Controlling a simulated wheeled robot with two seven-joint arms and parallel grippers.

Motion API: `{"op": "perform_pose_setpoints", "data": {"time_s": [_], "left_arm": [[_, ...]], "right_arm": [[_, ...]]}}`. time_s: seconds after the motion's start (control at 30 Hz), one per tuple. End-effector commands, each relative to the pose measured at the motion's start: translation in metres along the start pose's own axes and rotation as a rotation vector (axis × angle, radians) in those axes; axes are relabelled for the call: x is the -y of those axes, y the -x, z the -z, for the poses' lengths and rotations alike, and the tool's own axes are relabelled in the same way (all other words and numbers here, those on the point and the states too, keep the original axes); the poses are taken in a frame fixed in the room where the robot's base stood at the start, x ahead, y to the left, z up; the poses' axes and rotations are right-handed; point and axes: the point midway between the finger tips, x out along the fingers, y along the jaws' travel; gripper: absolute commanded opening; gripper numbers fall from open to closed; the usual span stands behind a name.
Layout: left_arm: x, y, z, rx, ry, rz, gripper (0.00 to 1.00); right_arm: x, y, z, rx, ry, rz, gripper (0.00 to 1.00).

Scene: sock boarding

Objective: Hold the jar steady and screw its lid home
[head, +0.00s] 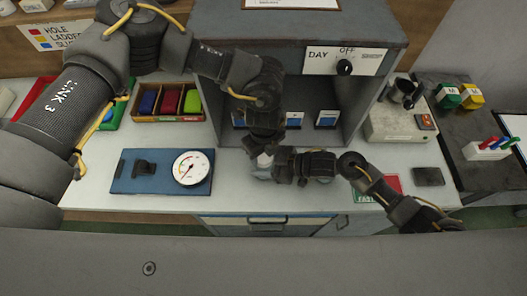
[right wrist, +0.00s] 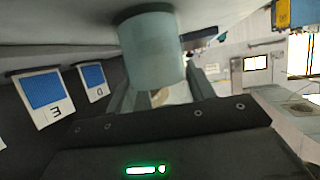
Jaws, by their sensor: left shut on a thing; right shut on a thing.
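The jar (head: 262,174) stands on the pale worktop in front of the open cabinet, mostly hidden by my grippers in the head view. In the right wrist view the jar (right wrist: 150,45) is a pale teal cylinder. My right gripper (right wrist: 163,92) is shut on it from the side. A whitish lid (head: 264,159) shows at the jar's top. My left gripper (head: 265,151) points down from above and is shut on the lid. How far the lid is seated cannot be told.
A blue board with a dial gauge (head: 190,168) lies left of the jar. A wooden tray of coloured blocks (head: 168,117) is behind it. The grey cabinet (head: 375,65) with a DAY/OFF knob rises behind. A dark flat block (head: 429,176) lies at right.

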Motion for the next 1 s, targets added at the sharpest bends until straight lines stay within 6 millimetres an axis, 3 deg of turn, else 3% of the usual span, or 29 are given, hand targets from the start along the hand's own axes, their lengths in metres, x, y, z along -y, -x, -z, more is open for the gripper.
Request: {"op": "perform_pose_setpoints", "data": {"time_s": [0.13,0.4,0.43,0.57,0.87,1.0], "left_arm": [[0.000,0.000,-0.001,0.002,-0.087,0.000,0.23],[0.000,0.000,-0.001,0.002,-0.093,0.000,0.23],[0.000,0.000,-0.001,0.002,-0.093,0.000,0.53],[0.000,0.000,-0.001,0.002,-0.092,0.000,0.70],[0.001,0.002,0.001,-0.001,-0.092,0.004,0.72],[0.002,0.012,0.001,-0.002,-0.093,0.006,0.72]], "right_arm": [[0.001,0.000,-0.001,0.001,0.000,0.002,0.00],[0.001,0.000,-0.001,0.001,0.000,0.002,0.00],[0.001,0.000,-0.001,0.001,0.000,0.002,0.00],[0.001,0.000,-0.001,0.001,0.000,0.002,0.00],[0.002,-0.001,0.000,0.000,0.000,0.004,0.00],[0.002,-0.001,0.000,0.000,0.000,0.005,0.00]]}}
